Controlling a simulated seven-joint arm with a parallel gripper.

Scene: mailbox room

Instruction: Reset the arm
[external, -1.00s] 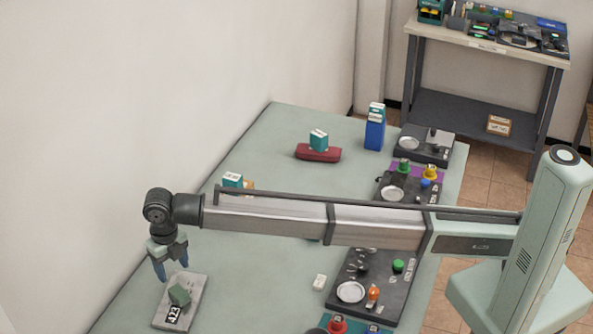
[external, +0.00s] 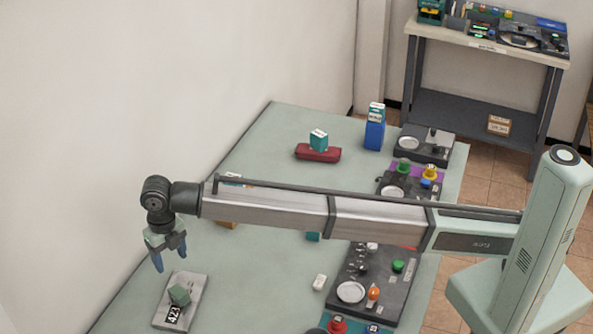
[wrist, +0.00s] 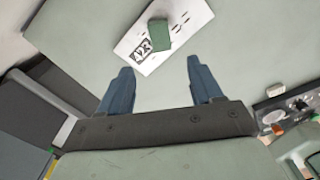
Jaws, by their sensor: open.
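My gripper (external: 170,260) is open and empty, with its blue fingers pointing down at the left of the external view. It hangs above the table near a grey plate (external: 193,311) marked 423. The plate (wrist: 188,14) and the green block (wrist: 159,35) lie beyond the fingertips. My arm reaches across the table from its base at the right.
The table (external: 255,262) also holds a red tray (external: 318,153) with a teal box on it, a blue holder (external: 374,135), and dark panels with dishes and knobs (external: 371,277). A wall (external: 120,110) rises at the left. A shelf table (external: 480,44) stands at the back.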

